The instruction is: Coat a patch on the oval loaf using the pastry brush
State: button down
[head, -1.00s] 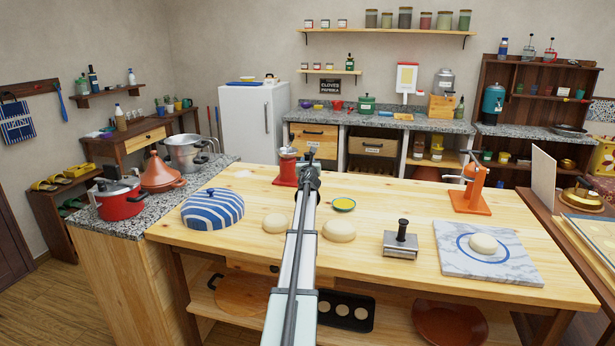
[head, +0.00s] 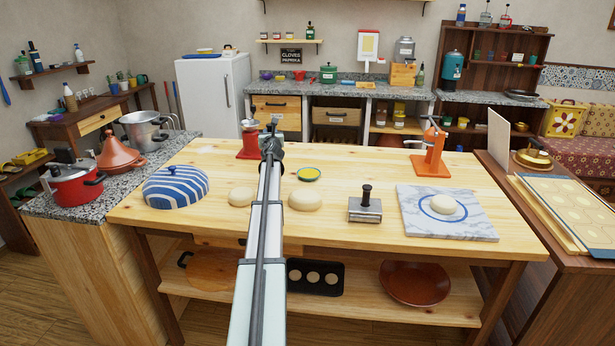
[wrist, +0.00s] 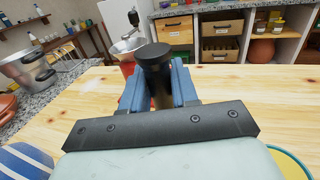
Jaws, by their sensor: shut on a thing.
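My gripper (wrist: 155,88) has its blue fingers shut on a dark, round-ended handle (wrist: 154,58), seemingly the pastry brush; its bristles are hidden. In the head view my gripper (head: 272,142) is at the far end of my arm, near the red mill, too small there to show the brush. Two pale loaves lie on the wooden table: one (head: 241,197) just left of my arm, one (head: 305,200) just right of it. Another pale, rounded piece (head: 443,204) is on the marble board. I cannot tell surely which is the oval loaf. A small green-rimmed bowl with yellow contents (head: 309,174) stands behind the loaves.
The red mill (head: 249,142) stands at the table's back edge. A blue-striped domed thing (head: 176,187) is at the left. A metal press (head: 366,206), an orange stand (head: 430,153) and the marble board (head: 475,222) are at the right. Bare wood (head: 345,170) lies between.

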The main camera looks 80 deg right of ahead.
dwell(0.3)
jog(key=s+f+m+g, duration=0.1)
jog(key=s+m+g, duration=0.1)
jog(key=s, duration=1.6)
jog(key=shift+w+a+f+n+t, duration=0.1)
jog(key=shift+w+f+n+t, duration=0.3)
jog(key=shift+f, duration=0.65)
jog(key=shift+w+f+n+t, duration=0.25)
jog(key=shift+w+f, duration=0.1)
jog(key=shift+f, duration=0.65)
jog(key=shift+w+a+f+n+t, duration=0.1)
jog(key=shift+w+f+n+t, duration=0.3)
jog(key=shift+f, duration=0.65)
jog(key=shift+f, duration=0.55)
jog(key=shift+r, duration=0.1)
notch_tip(320, 180, up, 7)
dwell(0.7)
